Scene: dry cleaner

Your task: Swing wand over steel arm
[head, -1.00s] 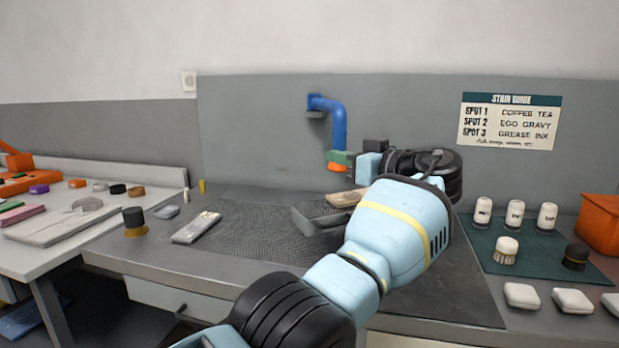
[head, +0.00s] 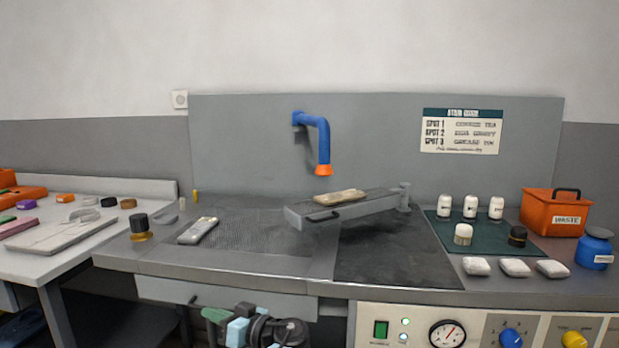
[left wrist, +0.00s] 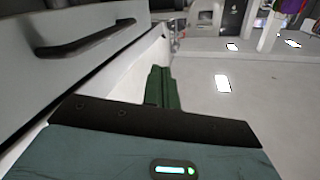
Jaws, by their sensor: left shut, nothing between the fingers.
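The wand (head: 323,140) is a blue bent pipe on the grey back panel, with an orange nozzle (head: 323,170) hanging down. The steel arm (head: 350,209) is a grey bar above the worktop, running from a post at its right toward the front left. A tan pad (head: 340,197) lies on it. The nozzle hangs just above and behind the pad, apart from it. My left gripper (head: 216,315) is low, in front of the counter's drawer and away from the wand. Its green fingers (left wrist: 162,88) are shut and empty in the left wrist view. My right gripper is out of view.
A pale block (head: 198,231) and a dark-capped pot (head: 140,228) stand at the left of the worktop. Several bottles and brushes stand on a green mat (head: 487,237) at the right, near an orange waste bin (head: 553,213). A control panel is below the counter.

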